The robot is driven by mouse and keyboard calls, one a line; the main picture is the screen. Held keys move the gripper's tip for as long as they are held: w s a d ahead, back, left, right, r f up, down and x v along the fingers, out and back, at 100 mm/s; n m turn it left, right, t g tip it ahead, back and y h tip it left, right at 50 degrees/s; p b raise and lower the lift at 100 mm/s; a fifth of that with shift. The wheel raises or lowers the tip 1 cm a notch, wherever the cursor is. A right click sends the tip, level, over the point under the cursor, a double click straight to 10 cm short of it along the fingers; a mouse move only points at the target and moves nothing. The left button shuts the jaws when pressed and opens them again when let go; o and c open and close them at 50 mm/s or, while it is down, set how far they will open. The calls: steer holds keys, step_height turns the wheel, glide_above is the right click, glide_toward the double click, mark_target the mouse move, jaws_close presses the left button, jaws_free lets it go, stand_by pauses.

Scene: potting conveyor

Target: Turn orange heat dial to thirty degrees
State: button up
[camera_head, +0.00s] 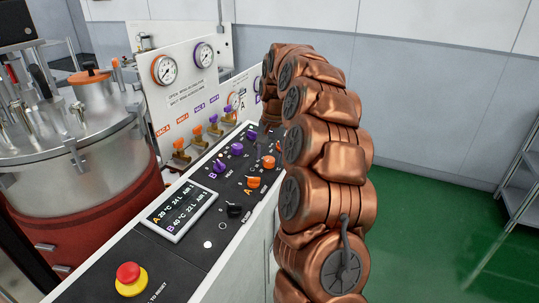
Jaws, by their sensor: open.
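The control panel (186,252) has a row of orange dials on its right side, by the letter A. The nearest orange dial (254,182) appears to be the heat dial; its small label is hard to read. Another orange dial (268,162) is behind it. A display (181,216) shows an orange A line reading about 28 °C and a purple B line reading about 40 °C.
Purple dials (219,166) run along the panel's left side. A black pump knob (234,210) is nearer, and a red emergency button (129,279) is at the near end. Gauges (164,70) and valves stand behind. A steel tank (92,160) is left. Green floor is clear right.

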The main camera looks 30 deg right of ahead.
steer(key=shift+f, duration=0.3)
steer(key=c, duration=1.2)
